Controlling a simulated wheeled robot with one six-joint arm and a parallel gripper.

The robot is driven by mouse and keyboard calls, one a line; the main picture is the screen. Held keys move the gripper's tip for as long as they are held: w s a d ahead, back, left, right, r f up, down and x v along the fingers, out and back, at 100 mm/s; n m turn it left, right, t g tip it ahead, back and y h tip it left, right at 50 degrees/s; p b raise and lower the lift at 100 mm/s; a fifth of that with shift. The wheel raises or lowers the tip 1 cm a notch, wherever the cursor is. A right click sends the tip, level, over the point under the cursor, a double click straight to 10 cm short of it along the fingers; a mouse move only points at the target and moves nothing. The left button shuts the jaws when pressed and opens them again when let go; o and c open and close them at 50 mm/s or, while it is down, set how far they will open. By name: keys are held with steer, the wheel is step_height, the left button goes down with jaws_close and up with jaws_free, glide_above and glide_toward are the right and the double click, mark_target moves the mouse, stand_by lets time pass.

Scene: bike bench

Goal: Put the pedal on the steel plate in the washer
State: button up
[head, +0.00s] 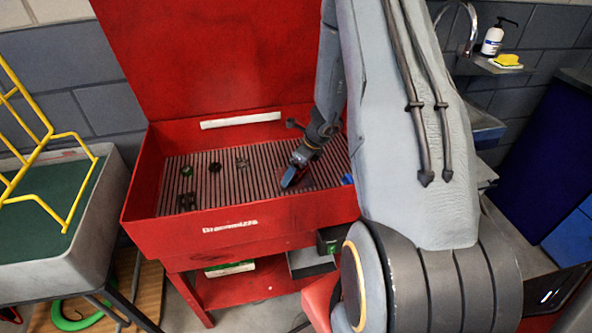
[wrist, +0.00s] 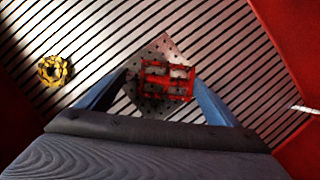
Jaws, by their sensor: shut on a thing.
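The red parts washer (head: 240,239) stands open with its lid up and a slatted grate inside. My gripper (head: 290,180) is low over the right part of the grate. In the wrist view my gripper (wrist: 163,84) is shut on a red pedal (wrist: 178,82), with a blue finger at either side. The perforated steel plate (wrist: 168,50) lies on the grate directly beneath the pedal. I cannot tell whether the pedal touches the plate or hangs just above it. In the head view my gripper mostly hides the pedal and plate.
A yellow ring-like part (wrist: 53,70) lies on the grate left of the plate. Several small parts, including a black one (head: 215,167) and a silver one (head: 242,163), lie on the grate's left half. Red washer walls (wrist: 292,40) rise close to the right.

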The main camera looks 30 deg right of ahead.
steer(key=o, duration=1)
steer(key=shift+o, duration=0.2)
steer(key=shift+r, duration=0.2)
steer(key=v, duration=1.2)
steer(key=s+a+r+n+g+h, duration=0.1)
steer(key=s+a+r+n, duration=0.4)
steer(key=s+a+n, duration=0.4)
steer(key=s+a+r+n+g+h, duration=0.1)
steer(key=s+a+r+n, duration=0.4)
steer(key=n, duration=1.6)
steer(key=shift+s+a+g, duration=0.4)
steer(key=shift+s+a, duration=1.7)
steer(key=shift+a, duration=0.8)
